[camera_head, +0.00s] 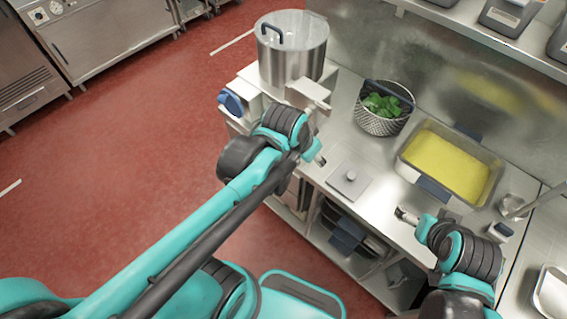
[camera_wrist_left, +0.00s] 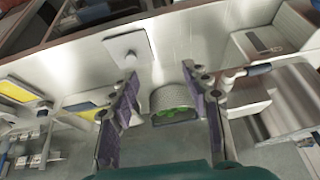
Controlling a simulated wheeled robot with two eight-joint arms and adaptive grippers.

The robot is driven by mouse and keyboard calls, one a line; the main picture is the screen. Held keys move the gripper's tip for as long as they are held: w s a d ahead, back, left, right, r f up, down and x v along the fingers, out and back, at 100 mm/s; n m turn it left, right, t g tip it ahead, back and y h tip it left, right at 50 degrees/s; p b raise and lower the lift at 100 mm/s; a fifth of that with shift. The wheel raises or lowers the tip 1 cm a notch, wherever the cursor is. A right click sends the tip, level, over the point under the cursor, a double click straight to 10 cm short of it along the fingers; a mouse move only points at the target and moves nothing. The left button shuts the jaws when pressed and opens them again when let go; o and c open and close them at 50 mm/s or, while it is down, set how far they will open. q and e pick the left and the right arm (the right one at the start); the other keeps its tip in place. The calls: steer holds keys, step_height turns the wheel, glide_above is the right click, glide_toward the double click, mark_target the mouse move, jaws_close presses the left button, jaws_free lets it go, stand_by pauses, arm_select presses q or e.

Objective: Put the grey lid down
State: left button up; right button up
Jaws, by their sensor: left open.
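The grey lid (camera_head: 348,180), a flat square plate with a small round knob, lies flat on the metal counter (camera_head: 385,200) in the head view. It also shows at the top of the left wrist view (camera_wrist_left: 128,46), apart from my fingers. My left gripper (camera_wrist_left: 160,85) is open and empty, its two purple-sided fingers spread wide. In the head view its fingers are mostly hidden by my left wrist, which is left of the lid and above the counter edge. My right gripper (camera_head: 406,215) is over the counter, right of the lid; its finger gap is too small to make out.
A mesh basket (camera_head: 380,122) with green leaves stands behind the lid. A tray of yellow liquid (camera_head: 445,165) is to its right. Bare counter surrounds the lid.

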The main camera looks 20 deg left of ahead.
arm_select(q)
steer(key=s+a+n+t+y, duration=0.1)
steer(key=s+a+n+t, duration=0.1)
steer(key=s+a, duration=0.3)
steer(key=shift+s+r+n, duration=0.2)
steer(key=shift+s+n, duration=0.5)
steer(key=shift+n, duration=0.1)
step_height(320, 180, down, 8)
steer(key=b, duration=0.8)
